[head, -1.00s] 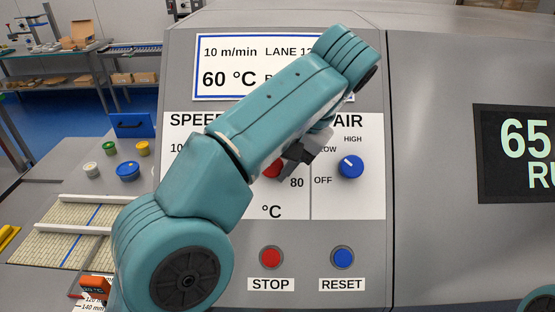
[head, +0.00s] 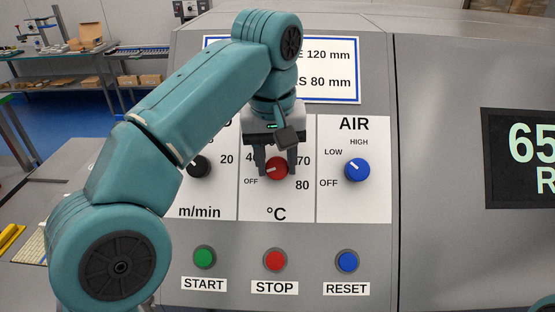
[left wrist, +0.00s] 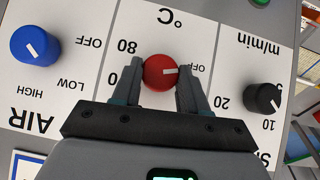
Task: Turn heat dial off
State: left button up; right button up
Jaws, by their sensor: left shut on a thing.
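The red heat dial (head: 277,169) sits on the white °C panel, between the speed dial and the AIR dial. My left gripper (head: 277,172) comes down from above with one finger on each side of the dial and is shut on it. In the left wrist view the red dial (left wrist: 160,72) lies between the two fingertips (left wrist: 160,80). Its white mark points toward the OFF label (left wrist: 197,67), or very near it. In the head view the mark points left, slightly down. My right gripper is not in view.
The blue AIR dial (head: 357,170) is close on the right and the black speed dial (head: 200,167) on the left, partly behind my arm. Green START (head: 204,257), red STOP (head: 275,260) and blue RESET (head: 347,261) buttons sit below. The panel front is otherwise clear.

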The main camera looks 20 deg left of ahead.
pick_arm(q)
jog(key=shift+f, duration=0.15)
dwell(0.4)
jog(key=o, duration=1)
jog(key=shift+o, duration=0.3)
